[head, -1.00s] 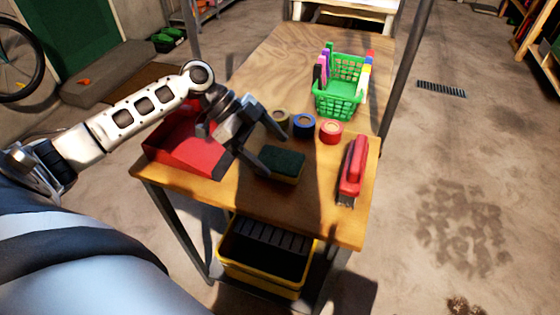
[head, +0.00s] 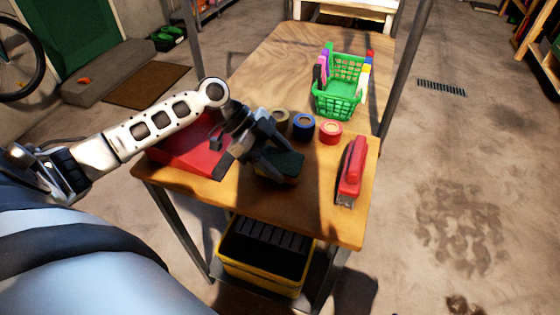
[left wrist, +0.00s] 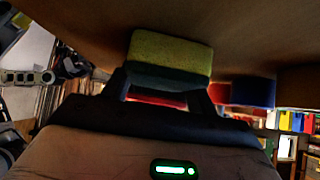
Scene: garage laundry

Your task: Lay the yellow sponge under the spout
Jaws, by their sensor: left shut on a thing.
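The sponge (head: 292,166) lies on the wooden table near its front, dark green scouring side up. Its yellow side (left wrist: 170,48) shows in the left wrist view, facing the tabletop. My left gripper (head: 274,168) reaches down over the sponge and is shut on it, one finger on either side. The sponge is at or very near the table surface; I cannot tell if it is lifted. The gripper hides part of it in the head view. No spout is visible in these frames. My right gripper is not in view.
A red tray (head: 190,160) stands left of the sponge, under my left arm. Brown (head: 280,117), blue (head: 303,125) and red (head: 331,131) tape rolls sit behind. A red tool (head: 352,172) lies right. A green basket (head: 340,98) with coloured items stands farther back. A yellow bin (head: 262,277) sits below.

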